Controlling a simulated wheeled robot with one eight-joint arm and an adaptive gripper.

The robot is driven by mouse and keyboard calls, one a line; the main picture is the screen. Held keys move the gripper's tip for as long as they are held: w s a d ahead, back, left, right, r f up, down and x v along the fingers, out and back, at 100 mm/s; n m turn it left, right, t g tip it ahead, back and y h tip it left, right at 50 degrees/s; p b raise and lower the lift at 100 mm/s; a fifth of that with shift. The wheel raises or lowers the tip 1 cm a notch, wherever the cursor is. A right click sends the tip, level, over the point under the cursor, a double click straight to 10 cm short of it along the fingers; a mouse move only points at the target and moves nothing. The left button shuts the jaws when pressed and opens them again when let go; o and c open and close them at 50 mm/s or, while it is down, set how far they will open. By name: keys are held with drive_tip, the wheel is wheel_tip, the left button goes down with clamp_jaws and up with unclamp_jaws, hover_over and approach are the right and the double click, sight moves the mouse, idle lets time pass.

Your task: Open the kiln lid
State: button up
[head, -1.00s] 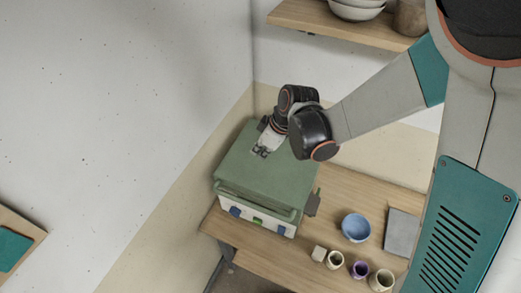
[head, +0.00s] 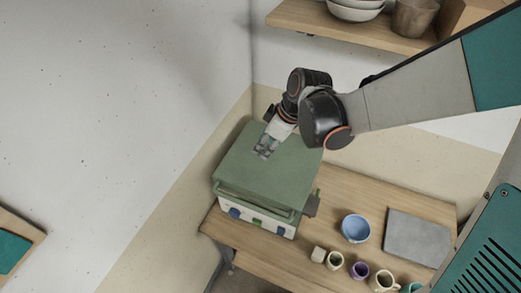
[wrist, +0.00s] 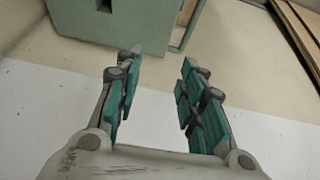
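The kiln (head: 284,220) is a box with a pale front, blue and green knobs, and a broad green lid (head: 240,172). The lid lies shut, with a bar handle (head: 250,199) along its front edge. Part of the green kiln (wrist: 130,18) shows beyond the fingertips there.
The wooden table (head: 345,193) holds a blue bowl (head: 356,228), a grey slab (head: 418,238), a purple cup (head: 359,270) and several small vessels right of the kiln. A shelf (head: 350,35) with bowls is above. A wall stands left of the kiln.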

drive_tip(key=v, duration=0.6)
drive_tip(key=shift+r, duration=0.35)
drive_tip(key=shift+s+d, duration=0.1)
drive_tip(key=shift+s, duration=0.1)
